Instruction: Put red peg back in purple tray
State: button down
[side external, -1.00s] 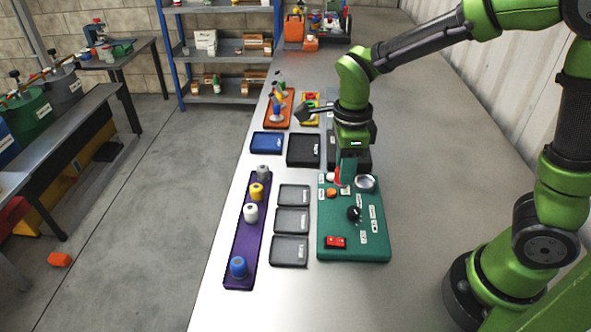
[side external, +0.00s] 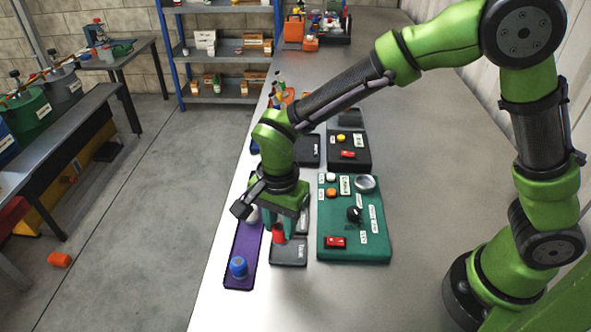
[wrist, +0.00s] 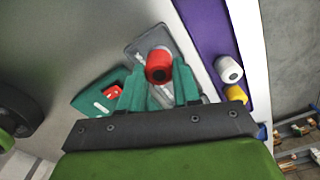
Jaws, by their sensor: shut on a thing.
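My gripper (side external: 279,224) is shut on the red peg (side external: 278,234), holding it over the front small dark tray (side external: 289,257), just right of the purple tray (side external: 246,245). In the wrist view the red peg (wrist: 158,66) sits between the teal fingertips of my gripper (wrist: 159,88). The purple tray carries a blue peg (side external: 239,267) at its front end and a white peg (side external: 252,215), partly hidden by my gripper. The wrist view shows a white peg (wrist: 229,70) and a yellow peg (wrist: 236,94) on the purple tray (wrist: 205,28). Its far end is hidden by my arm in the side view.
A green control panel (side external: 375,246) with a red switch (side external: 335,242) and black knob (side external: 354,214) lies to the right. A dark panel (side external: 362,160) stands behind it. The purple tray has bare room between its white and blue pegs. The table's left edge runs close beside it.

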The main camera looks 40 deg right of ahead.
jog(key=w+a, duration=0.1)
jog(key=w, duration=0.1)
jog(key=w+a, duration=0.1)
jog(key=w, duration=0.1)
jog(key=w+a, duration=0.2)
jog(key=shift+w+f, duration=0.2)
jog(key=shift+f, duration=0.15)
jog(key=shift+w+a+f, duration=0.1)
jog(key=shift+w+f, duration=0.05)
jog(key=shift+f, duration=1.6)
jog(key=shift+f, duration=0.2)
jog(key=c, duration=0.8)
grip_release()
jog(key=shift+r, duration=0.15)
